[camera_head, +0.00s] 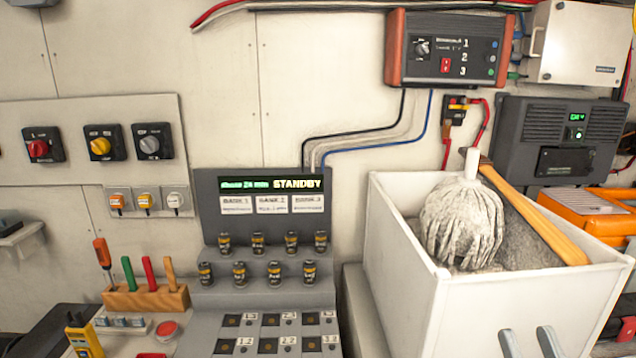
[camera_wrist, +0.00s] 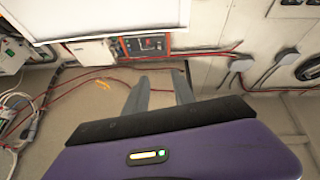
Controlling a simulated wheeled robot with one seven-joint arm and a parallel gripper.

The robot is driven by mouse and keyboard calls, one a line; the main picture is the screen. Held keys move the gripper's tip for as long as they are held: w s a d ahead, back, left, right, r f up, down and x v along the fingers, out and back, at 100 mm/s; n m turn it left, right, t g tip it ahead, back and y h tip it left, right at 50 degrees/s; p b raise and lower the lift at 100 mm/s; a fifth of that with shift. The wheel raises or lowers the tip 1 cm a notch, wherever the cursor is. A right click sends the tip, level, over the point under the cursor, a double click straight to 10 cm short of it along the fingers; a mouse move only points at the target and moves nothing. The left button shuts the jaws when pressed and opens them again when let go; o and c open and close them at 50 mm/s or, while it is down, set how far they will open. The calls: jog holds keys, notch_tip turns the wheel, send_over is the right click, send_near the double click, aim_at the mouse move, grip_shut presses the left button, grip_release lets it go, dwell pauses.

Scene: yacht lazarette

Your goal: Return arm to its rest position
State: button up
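My gripper (camera_head: 527,339) shows at the bottom right of the head view as two grey fingertips in front of the white bin (camera_head: 404,285). The fingertips are apart with nothing between them. In the wrist view my gripper (camera_wrist: 161,88) has its two grey fingers spread, with bare surface and a red cable behind them. The purple housing with a small lit indicator fills the lower part of that view. The rest of my arm is out of the head view.
The bin holds a mop head (camera_head: 462,222) and a wooden handle (camera_head: 535,213). A grey panel reading STANDBY (camera_head: 262,205) stands left of it above several small cylinders. A wooden tool block (camera_head: 146,299) sits lower left. An orange case (camera_head: 585,208) is at right.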

jog(key=s+a+f+g, duration=0.2)
jog(key=s+f+g, duration=0.2)
jog(key=s+f, duration=0.7)
jog(key=s+a+f+m+g+b, duration=0.1)
jog(key=s+f+g, duration=0.3)
jog(key=s+f, duration=0.8)
jog(key=s+a, duration=0.1)
jog(key=s, duration=0.1)
jog(key=shift+s+a+g+y, duration=0.25)
jog(key=shift+s+g+y, duration=0.15)
